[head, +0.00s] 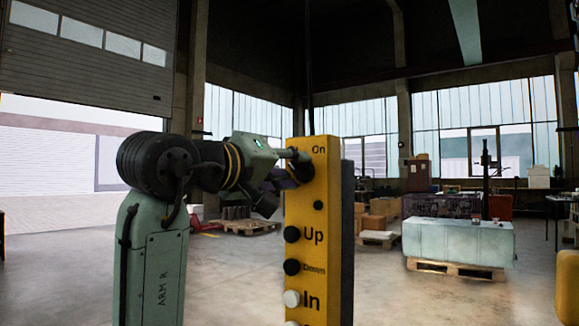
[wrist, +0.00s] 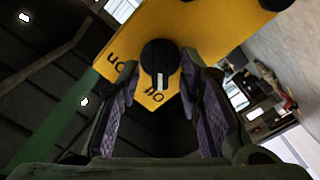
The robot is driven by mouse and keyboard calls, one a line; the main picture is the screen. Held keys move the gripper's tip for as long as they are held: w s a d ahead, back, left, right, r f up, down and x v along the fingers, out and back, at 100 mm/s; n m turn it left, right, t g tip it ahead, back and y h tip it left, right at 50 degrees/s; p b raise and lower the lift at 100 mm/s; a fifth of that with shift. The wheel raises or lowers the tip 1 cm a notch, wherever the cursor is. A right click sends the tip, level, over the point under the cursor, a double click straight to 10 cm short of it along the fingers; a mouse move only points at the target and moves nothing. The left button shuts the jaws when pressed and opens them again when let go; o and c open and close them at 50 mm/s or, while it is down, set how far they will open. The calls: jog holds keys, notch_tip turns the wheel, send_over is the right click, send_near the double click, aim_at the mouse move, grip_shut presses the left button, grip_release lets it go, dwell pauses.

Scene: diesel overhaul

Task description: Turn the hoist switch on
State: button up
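The hoist pendant (head: 330,200) is a tall yellow box hanging upright from a cable. Near its top is the hoist switch, a round black knob (wrist: 160,57), with the word "On" beside it in the head view. In the wrist view the knob's white mark points toward the "off" label, with the "on" label to the left. My gripper (wrist: 160,68) is open, its two fingertips on either side of the knob, very close to it. I cannot tell whether they touch it. In the head view my gripper (head: 298,158) hides part of the knob.
Below the switch are a small black button (head: 318,205), the "Up" button (head: 292,234), the "Down" button (head: 292,267) and the white "In" button (head: 292,298). A pallet with a pale block (head: 455,242) stands at the back right. The floor around the pendant is clear.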

jog(key=shift+c, duration=0.3)
grip_shut()
